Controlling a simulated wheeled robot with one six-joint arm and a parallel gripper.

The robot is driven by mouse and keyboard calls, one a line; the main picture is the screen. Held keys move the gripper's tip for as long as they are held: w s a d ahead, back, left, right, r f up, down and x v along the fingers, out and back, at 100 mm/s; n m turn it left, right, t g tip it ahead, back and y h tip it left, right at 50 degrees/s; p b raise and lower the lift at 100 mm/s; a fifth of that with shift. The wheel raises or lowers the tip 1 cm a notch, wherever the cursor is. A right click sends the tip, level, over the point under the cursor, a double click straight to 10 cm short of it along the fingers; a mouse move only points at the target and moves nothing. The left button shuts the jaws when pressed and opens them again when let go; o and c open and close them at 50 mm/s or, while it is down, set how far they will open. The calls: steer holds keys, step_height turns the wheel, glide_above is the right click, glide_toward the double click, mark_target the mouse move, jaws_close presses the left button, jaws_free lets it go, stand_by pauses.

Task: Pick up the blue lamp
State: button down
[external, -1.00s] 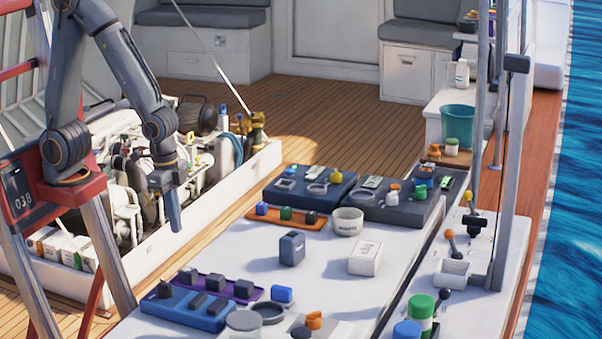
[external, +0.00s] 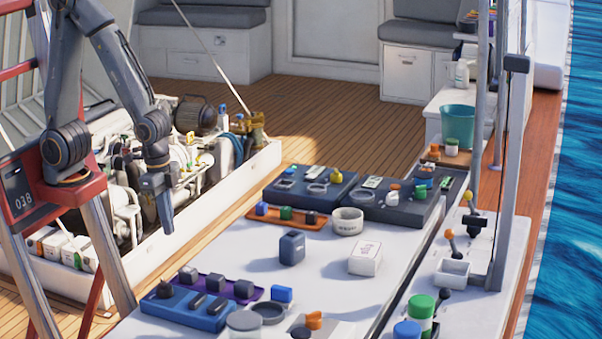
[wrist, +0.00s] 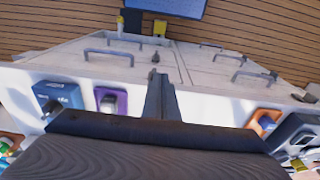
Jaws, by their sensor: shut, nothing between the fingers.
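I cannot tell for sure which thing is the blue lamp. A small blue block-like piece (external: 262,208) sits at the left end of an orange tray (external: 284,218), beside a green and a dark piece. Another small blue piece (external: 281,294) stands on the white top near the purple tray (external: 215,279). My gripper (external: 166,222) hangs over the engine bay, left of the white top and well apart from both. Its fingers also show in the wrist view (wrist: 160,93), shut and empty.
A blue tray (external: 187,309) with dark pieces lies at the front. A dark box (external: 291,248), a white box (external: 365,258) and a white round bowl (external: 347,221) stand mid-table. Dark trays lie behind. The wrist view shows grey panels with handles (wrist: 110,58).

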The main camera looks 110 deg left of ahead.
steer(key=c, duration=1.1)
jaws_free()
step_height(320, 180, up, 5)
steer(key=n+g, duration=0.1)
steer(key=n, duration=1.5)
glide_above(292, 235)
steer(key=shift+s+a+p, duration=0.15)
steer(key=shift+s+p, duration=0.05)
steer(key=shift+p, duration=0.15)
steer(key=shift+w+f, duration=0.1)
steer(key=shift+f, duration=0.35)
steer(key=shift+w+f+p, duration=0.1)
steer(key=shift+f+p, duration=1.6)
steer(key=shift+f, duration=1.65)
